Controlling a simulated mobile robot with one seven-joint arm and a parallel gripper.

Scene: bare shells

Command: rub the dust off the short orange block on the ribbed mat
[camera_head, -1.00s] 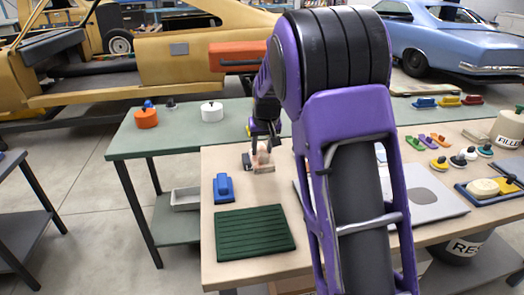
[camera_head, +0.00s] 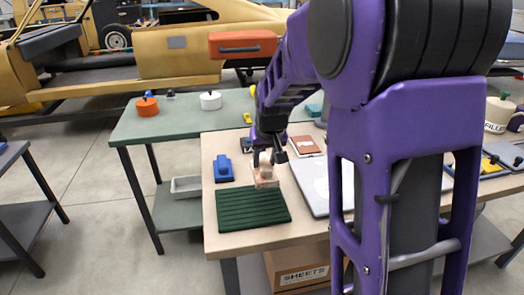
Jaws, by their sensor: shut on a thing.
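My gripper (camera_head: 267,160) is shut on the knob of a small tan, pinkish-based block-like tool (camera_head: 266,181). It holds this tool at the far edge of the dark green ribbed mat (camera_head: 252,212); I cannot tell whether the tool touches the surface. The visible part of the mat looks bare. No short orange block shows on it. An orange-brown flat piece (camera_head: 305,146) lies farther back on the beige table, right of my gripper. My arm hides much of the table's right side.
A blue block (camera_head: 223,167) with a handle stands left of the tool. A silver panel (camera_head: 312,184) lies to the right, partly behind my arm. The green bench (camera_head: 180,129) behind carries an orange round piece (camera_head: 147,106) and a white one (camera_head: 210,100). A cardboard box (camera_head: 300,268) sits below the table.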

